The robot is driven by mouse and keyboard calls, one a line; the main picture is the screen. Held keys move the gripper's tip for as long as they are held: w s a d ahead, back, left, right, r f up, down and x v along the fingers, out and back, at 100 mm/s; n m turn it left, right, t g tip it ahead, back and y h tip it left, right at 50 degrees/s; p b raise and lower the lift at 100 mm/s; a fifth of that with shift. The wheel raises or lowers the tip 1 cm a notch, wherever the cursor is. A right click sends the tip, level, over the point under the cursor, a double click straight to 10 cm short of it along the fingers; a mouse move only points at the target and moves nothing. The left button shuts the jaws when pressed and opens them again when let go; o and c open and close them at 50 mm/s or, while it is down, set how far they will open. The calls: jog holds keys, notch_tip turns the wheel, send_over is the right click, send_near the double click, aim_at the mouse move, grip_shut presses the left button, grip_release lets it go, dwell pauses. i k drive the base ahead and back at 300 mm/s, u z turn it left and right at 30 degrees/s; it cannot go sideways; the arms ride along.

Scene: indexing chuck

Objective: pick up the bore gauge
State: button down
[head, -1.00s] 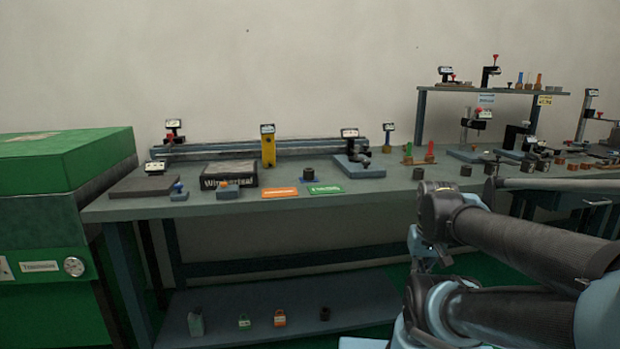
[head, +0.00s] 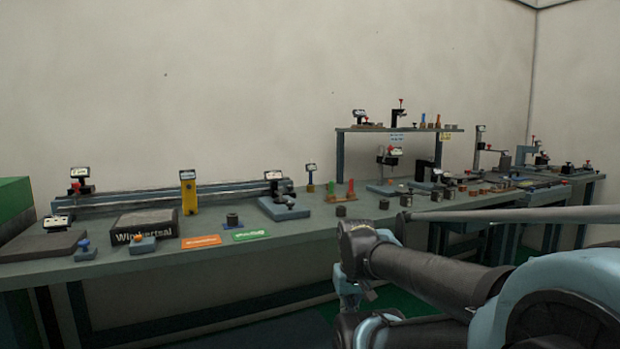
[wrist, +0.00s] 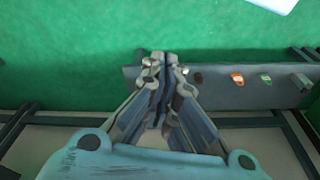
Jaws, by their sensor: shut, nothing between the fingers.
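Several small gauges and measuring instruments stand on the long grey workbench (head: 150,265) in the head view. They are too small for me to tell which one is the bore gauge. Candidates include a yellow upright instrument (head: 188,192) at the back left and a dial instrument on a blue-grey base (head: 284,207) right of it. My gripper (wrist: 163,58) is shut and empty in the wrist view. It points down over the green floor and the edge of a low shelf, away from the instruments on the benchtop.
Orange (head: 201,241) and green (head: 250,235) labels lie near the bench's front edge. A raised shelf (head: 400,129) with more instruments stands at the back right. In the wrist view, small orange (wrist: 237,79) and green (wrist: 265,78) tagged items sit on the low shelf (wrist: 220,97).

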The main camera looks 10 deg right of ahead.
aim_at(311, 168)
jog(key=u, duration=1.3)
jog(key=k, duration=0.95)
jog(key=z, duration=1.1)
jog(key=i, duration=1.3)
jog(key=u, duration=0.05)
